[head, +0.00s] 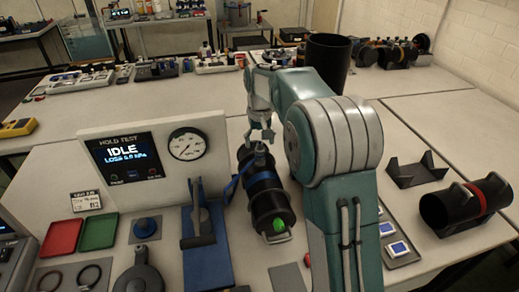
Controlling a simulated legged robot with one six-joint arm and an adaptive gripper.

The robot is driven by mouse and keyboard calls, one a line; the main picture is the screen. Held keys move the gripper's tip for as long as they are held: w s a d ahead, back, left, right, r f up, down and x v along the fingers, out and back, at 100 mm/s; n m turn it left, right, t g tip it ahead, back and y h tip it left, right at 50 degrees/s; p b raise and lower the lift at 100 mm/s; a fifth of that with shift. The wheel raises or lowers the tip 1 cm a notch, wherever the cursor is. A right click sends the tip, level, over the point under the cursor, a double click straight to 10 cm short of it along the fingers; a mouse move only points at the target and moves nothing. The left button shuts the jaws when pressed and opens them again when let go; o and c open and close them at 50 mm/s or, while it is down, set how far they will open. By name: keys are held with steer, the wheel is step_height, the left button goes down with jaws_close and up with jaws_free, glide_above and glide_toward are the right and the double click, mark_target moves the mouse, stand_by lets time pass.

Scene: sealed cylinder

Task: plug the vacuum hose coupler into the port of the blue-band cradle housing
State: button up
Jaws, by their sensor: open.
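The blue-band housing (264,200) is a dark cylinder lying lengthwise in the middle of the bench, with a green part (279,225) at its near end. A small grey-blue upright piece (259,156) stands at its top, apparently the hose coupler; whether it is seated in the port cannot be told. A blue strip (238,178) runs down-left from it, either hose or band. My gripper (262,141) is open, pointing down just above this piece. Its fingers look close to the piece's top, but contact cannot be made out.
A hold-test panel (150,185) reading IDLE, with a gauge (187,144), stands left. A blue-based clamp stand (205,240) is beside the housing. A red-band cylinder (448,208) and an empty black cradle (416,173) lie right. Red (62,237) and green (97,232) trays sit left.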

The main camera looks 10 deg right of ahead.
step_height(320, 180, up, 8)
steer(key=shift+r, duration=0.1)
stand_by(0.4)
steer(key=shift+s+r, duration=0.1)
steer(key=shift+r, duration=0.15)
steer(key=s+r+t, duration=0.1)
steer(key=s+r, duration=0.2)
steer(key=s, duration=0.5)
steer(key=s+r+t, duration=0.2)
steer(key=s+r, duration=0.1)
steer(key=s, duration=0.5)
steer(key=s+f+t, duration=0.1)
steer(key=s+f, duration=0.2)
steer(key=s, duration=0.5)
steer(key=s+f+t, duration=0.1)
steer(key=s+f, duration=0.3)
steer(key=s, duration=0.5)
steer(key=shift+f+t, duration=0.2)
steer(key=shift+t, duration=0.1)
